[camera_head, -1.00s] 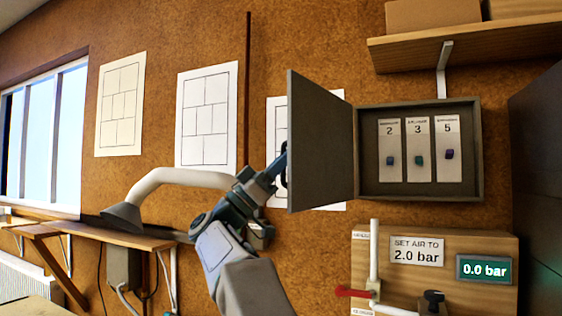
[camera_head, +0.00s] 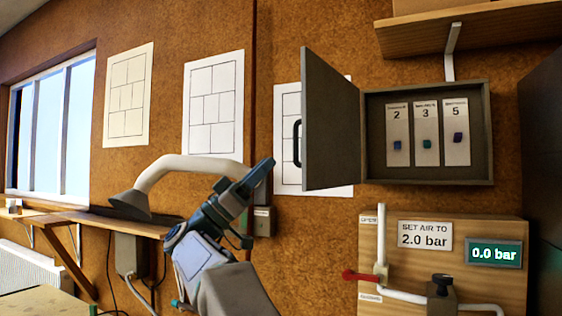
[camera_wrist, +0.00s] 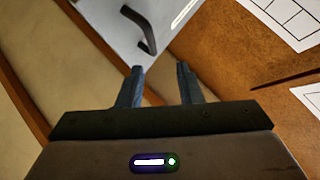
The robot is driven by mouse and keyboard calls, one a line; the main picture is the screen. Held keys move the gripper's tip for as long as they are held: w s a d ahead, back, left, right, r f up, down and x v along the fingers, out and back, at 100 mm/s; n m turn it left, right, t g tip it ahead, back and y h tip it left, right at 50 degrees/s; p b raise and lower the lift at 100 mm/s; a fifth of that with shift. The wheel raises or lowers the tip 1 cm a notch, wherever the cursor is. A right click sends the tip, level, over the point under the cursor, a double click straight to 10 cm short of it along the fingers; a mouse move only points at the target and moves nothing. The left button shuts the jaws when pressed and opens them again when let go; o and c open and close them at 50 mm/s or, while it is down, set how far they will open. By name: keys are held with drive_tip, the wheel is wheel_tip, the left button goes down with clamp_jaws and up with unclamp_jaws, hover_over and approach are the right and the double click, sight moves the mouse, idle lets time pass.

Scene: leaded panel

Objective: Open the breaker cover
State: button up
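The breaker cover (camera_head: 332,122) is a grey door swung wide open to the left of the breaker box (camera_head: 487,135). Its dark handle (camera_head: 298,142) shows at the door's left side. Inside the box are three breakers, labelled 2 (camera_head: 398,130), 3 (camera_head: 426,130) and 5 (camera_head: 456,130). My gripper (camera_head: 262,172) is to the left of and below the cover, apart from it. In the wrist view my gripper (camera_wrist: 158,78) has its two fingers spread with nothing between them. The handle (camera_wrist: 143,30) on the pale cover (camera_wrist: 120,15) lies beyond the fingertips.
Below the box is a wooden panel (camera_head: 440,265) with a "SET AIR TO 2.0 bar" sign, a 0.0 bar display (camera_head: 494,253), pipes and a red lever (camera_head: 362,276). A shelf (camera_head: 470,32) is above. A white curved duct (camera_head: 190,166) is behind my arm.

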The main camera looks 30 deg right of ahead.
drive_tip(key=b+v, duration=0.1)
drive_tip(key=v, duration=0.4)
idle(0.3)
drive_tip(key=w+a+f+n+t+y, duration=0.1)
drive_tip(key=w+n+t+y, duration=0.4)
drive_tip(key=n+t, duration=0.7)
drive_tip(key=w+a+f+n+t+y, duration=0.15)
drive_tip(key=n+t+y, duration=0.6)
drive_tip(key=t, duration=0.75)
drive_tip(key=a+f+n+g+y, duration=0.1)
drive_tip(key=a+f+n+y, duration=0.2)
drive_tip(key=f+y, duration=0.35)
drive_tip(key=a+f+n+g+y, duration=0.2)
drive_tip(key=f+n+y, duration=0.1)
drive_tip(key=f+y, duration=0.4)
drive_tip(key=s+a+f+m+g+y, duration=0.1)
drive_tip(key=s+f+g, duration=0.4)
drive_tip(key=f, duration=0.4)
drive_tip(key=s+a+f+m+g, duration=0.1)
drive_tip(key=s+f+g, duration=0.1)
drive_tip(key=s+f, duration=0.6)
drive_tip(key=s+d+f+m+g, duration=0.2)
drive_tip(key=s+f+g, duration=0.6)
drive_tip(key=s+f, duration=0.6)
drive_tip(key=s+m, duration=0.1)
drive_tip(key=s, duration=0.2)
drive_tip(key=shift+s+f+h, duration=0.3)
drive_tip(key=shift+s+f, duration=0.05)
drive_tip(key=shift+s, duration=0.05)
